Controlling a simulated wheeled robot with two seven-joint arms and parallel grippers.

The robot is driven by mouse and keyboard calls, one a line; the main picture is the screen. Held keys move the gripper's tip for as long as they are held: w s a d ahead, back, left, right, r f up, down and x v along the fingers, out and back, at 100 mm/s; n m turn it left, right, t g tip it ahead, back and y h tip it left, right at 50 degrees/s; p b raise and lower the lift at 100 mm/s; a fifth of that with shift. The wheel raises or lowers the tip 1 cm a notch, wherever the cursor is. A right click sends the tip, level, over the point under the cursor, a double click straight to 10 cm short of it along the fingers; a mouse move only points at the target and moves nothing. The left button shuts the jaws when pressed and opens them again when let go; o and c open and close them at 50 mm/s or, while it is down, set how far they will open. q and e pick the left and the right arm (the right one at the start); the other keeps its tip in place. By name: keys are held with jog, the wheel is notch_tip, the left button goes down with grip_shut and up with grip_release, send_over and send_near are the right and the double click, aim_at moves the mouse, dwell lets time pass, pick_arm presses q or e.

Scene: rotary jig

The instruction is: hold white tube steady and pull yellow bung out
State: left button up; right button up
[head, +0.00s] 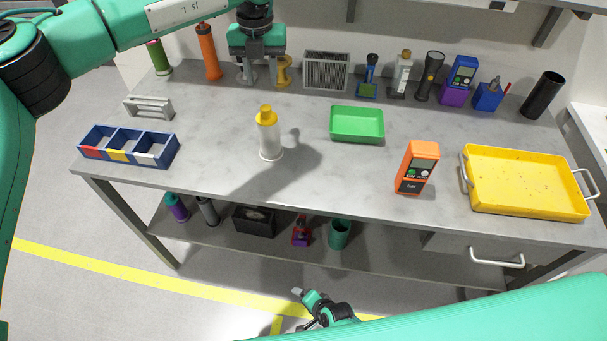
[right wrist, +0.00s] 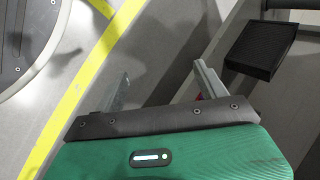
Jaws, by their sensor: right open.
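The white tube (head: 270,142) stands upright on the grey table, left of its middle. The yellow bung (head: 266,116) sits in its top. My left gripper (head: 260,76) points down over the back of the table, behind the tube and apart from it. Its fingers are spread, with nothing seen held between them. My right gripper (head: 298,292) is low in front of the table, far from the tube. In the right wrist view its fingers (right wrist: 163,85) are wide apart and empty, and the tube is not in that view.
A yellow spool-like object (head: 284,72) stands close beside my left gripper's right finger. A blue divided box (head: 128,158) is left of the tube, a green tray (head: 357,137) right. An orange meter (head: 417,166) and yellow tray (head: 527,208) are farther right. Table around the tube is clear.

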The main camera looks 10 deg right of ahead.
jog(key=w+a+r+m+t+y, duration=0.1)
jog(key=w+a+r+m+y, duration=0.15)
jog(key=w+a+r, duration=0.4)
jog(key=w+a+r+m+t+y, duration=0.15)
jog(key=a+r+m, duration=0.25)
jog(key=r, duration=0.6)
jog(key=w+a+r+m+t+y, duration=0.1)
jog(key=w+a+r+m+y, duration=0.2)
jog(key=r, duration=0.8)
jog(key=w+a+r+m+t+y, duration=0.1)
jog(key=w+a+r+m, duration=0.2)
jog(key=r, duration=0.8)
pick_arm(q)
jog(key=shift+a, duration=0.1)
pick_arm(e)
jog(key=m+t+h, duration=0.2)
jog(key=m+t, duration=0.3)
jog(key=m, duration=0.1)
send_near(275, 142)
jog(key=shift+s+d+r+g, duration=0.1)
jog(key=shift+s+d+g, duration=0.1)
jog(key=shift+g, duration=0.05)
jog(key=shift+w, duration=0.3)
jog(key=x, duration=1.3)
jog(key=shift+w, duration=0.1)
jog(key=shift+c, duration=0.4)
